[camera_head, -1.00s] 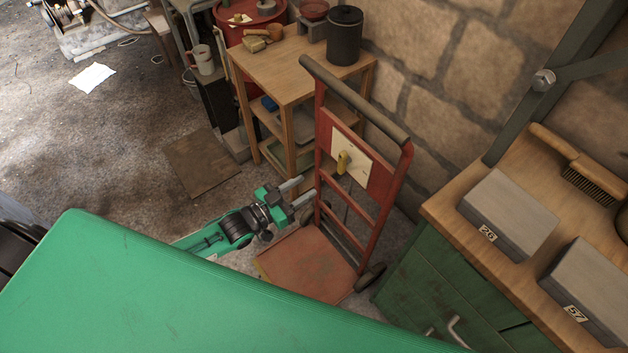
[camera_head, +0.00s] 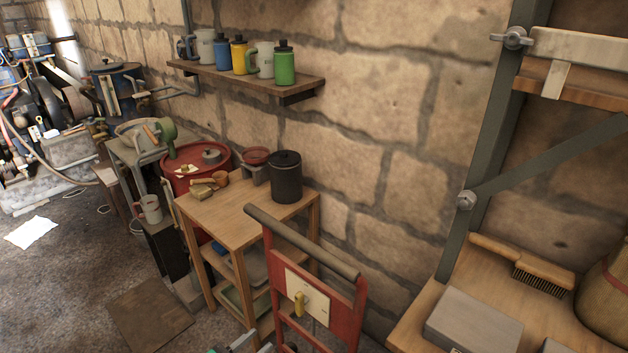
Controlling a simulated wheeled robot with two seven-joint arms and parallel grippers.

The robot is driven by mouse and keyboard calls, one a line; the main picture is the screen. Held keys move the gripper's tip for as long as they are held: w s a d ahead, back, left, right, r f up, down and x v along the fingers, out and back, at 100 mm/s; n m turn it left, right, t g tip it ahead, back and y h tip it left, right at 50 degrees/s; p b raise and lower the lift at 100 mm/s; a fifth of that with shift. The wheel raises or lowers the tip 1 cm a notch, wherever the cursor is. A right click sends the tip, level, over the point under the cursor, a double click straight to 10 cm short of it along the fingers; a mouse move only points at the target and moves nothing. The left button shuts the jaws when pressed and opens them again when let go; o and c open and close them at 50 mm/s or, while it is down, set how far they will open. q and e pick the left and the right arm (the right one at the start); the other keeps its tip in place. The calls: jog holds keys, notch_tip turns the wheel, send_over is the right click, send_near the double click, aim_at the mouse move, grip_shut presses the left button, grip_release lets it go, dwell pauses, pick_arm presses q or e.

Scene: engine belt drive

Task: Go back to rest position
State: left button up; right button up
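My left gripper (camera_head: 254,344) shows only at the bottom edge, in front of the wooden table and left of the red hand truck (camera_head: 318,310). Its grey fingertips stand apart with nothing seen between them. The rest of it is cut off by the frame. My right gripper is not in view.
The wooden table (camera_head: 240,212) holds a black canister (camera_head: 286,178). A red drum (camera_head: 197,160) stands behind it. A wall shelf (camera_head: 245,78) carries several bottles and mugs. At right, a workbench (camera_head: 420,312) holds a grey block (camera_head: 472,322) and a brush (camera_head: 522,262). Open floor lies at left.

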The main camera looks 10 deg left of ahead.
pick_arm(q)
jog(key=s+a+f+n+g+y+p, duration=0.1)
jog(key=s+a+f+g+y, duration=0.15)
jog(key=f, duration=0.65)
jog(key=s+a+f+n+g+y+p, duration=0.1)
jog(key=s+a+f+y, duration=0.25)
jog(key=f, duration=0.55)
jog(key=s+a+f+n+g+y+p, duration=0.1)
jog(key=s+a+f+g+y, duration=0.2)
jog(key=f, duration=0.7)
jog(key=s+d+f+g+p, duration=0.1)
jog(key=s+f+g, duration=0.2)
jog(key=s+f, duration=0.4)
jog(key=s+d+f+n+g+p, duration=0.1)
jog(key=s+f+g, duration=0.3)
jog(key=s, duration=2.1)
notch_tip(320, 180, down, 4)
jog(key=shift+s+d+f+y, duration=0.15)
jog(key=shift+s+d+y, duration=0.15)
jog(key=shift+d+y, duration=0.15)
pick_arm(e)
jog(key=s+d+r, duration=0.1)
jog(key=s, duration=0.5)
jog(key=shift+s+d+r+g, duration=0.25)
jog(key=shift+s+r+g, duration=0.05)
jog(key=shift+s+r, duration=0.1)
